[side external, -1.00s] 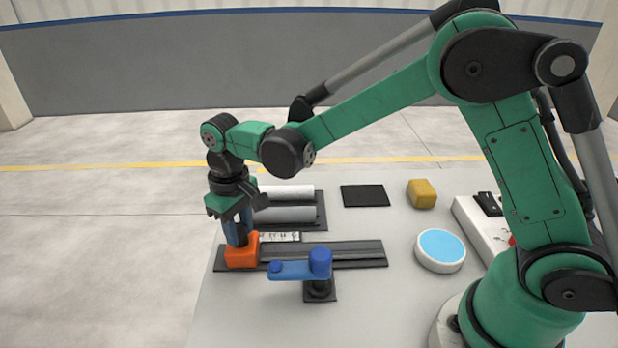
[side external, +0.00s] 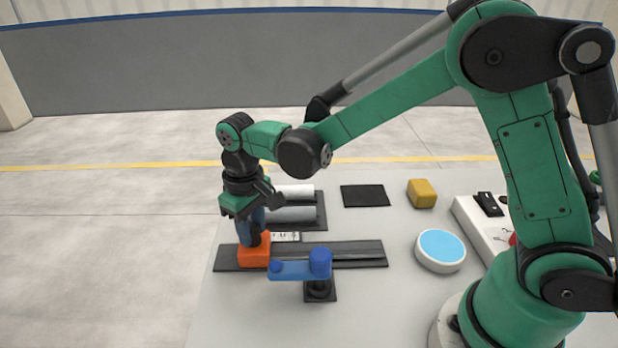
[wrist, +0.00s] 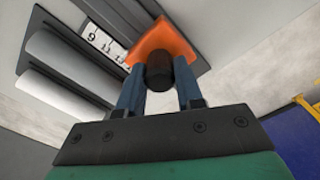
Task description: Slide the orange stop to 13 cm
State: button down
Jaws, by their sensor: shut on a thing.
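The orange stop (side external: 254,252) sits on the dark rail (side external: 345,252) near its left end in the side view. It also shows in the wrist view (wrist: 163,42), with a dark round knob (wrist: 160,72) on it. My gripper (side external: 255,235) points down onto the stop, its blue fingers shut on it. In the wrist view the fingers (wrist: 160,92) stand on both sides of the knob. The white scale (side external: 287,237) lies behind the rail. In the wrist view the scale (wrist: 104,40) shows a 9 and an 11; its part beside the stop is partly hidden.
A blue swivel arm (side external: 292,270) on a black post stands just in front of the rail, close to the stop. Grey and white pipes (side external: 292,214) lie in a dark rack behind. A black mat (side external: 365,196), yellow block (side external: 422,194) and blue-topped round dish (side external: 440,250) are to the right.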

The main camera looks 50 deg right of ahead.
aim_at(251, 225)
jog(key=c, duration=0.6)
grip_release()
jog(key=shift+o, duration=0.2)
jog(key=shift+r, duration=2.8)
jog(key=s+d+r+m+t, duration=0.2)
jog(key=s+d+r+t, duration=0.1)
jog(key=s+d+t, duration=0.4)
jog(key=s+d, duration=0.2)
jog(key=shift+s+r, duration=0.15)
jog(key=shift+s, duration=0.2)
